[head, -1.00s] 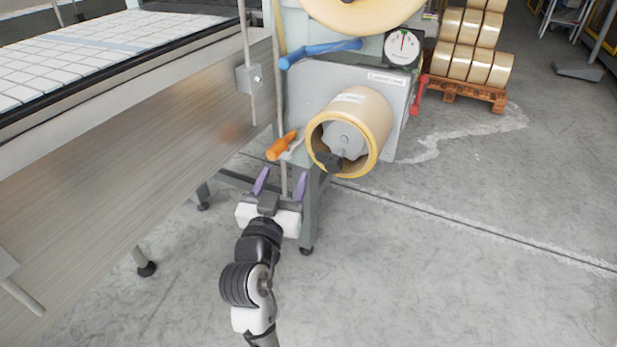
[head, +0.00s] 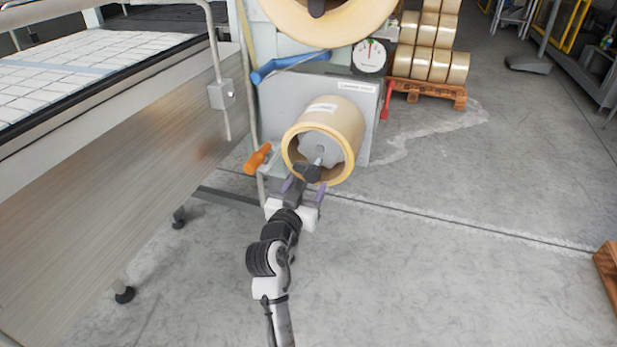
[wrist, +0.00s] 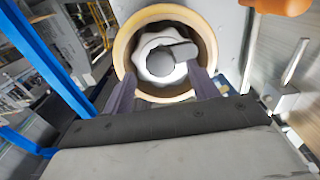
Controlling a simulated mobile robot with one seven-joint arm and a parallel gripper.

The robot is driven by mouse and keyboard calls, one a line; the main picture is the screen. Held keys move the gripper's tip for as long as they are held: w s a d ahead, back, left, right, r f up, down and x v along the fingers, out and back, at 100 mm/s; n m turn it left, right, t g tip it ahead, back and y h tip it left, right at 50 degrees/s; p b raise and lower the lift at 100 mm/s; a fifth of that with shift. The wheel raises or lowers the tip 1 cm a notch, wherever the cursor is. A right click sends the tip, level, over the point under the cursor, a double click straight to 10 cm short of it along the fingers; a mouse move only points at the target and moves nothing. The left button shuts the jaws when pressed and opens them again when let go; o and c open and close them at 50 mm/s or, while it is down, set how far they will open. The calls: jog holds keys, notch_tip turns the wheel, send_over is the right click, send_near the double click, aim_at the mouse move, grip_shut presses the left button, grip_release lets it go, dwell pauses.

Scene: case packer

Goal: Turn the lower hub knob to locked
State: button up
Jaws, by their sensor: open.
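The lower hub holds a tan tape roll (head: 340,118), with a grey lobed hub plate (head: 322,147) inside its core. The knob's bar points to the right there.
An orange handle (head: 257,158) is left of the roll. A blue bar (head: 290,65) and a dial gauge (head: 369,56) are above. A red handle (head: 386,100) is at right.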

aim_at(306, 172)
jog(key=shift+x, duration=1.35)
jog(key=shift+c, duration=0.5)
jog(key=c, duration=0.9)
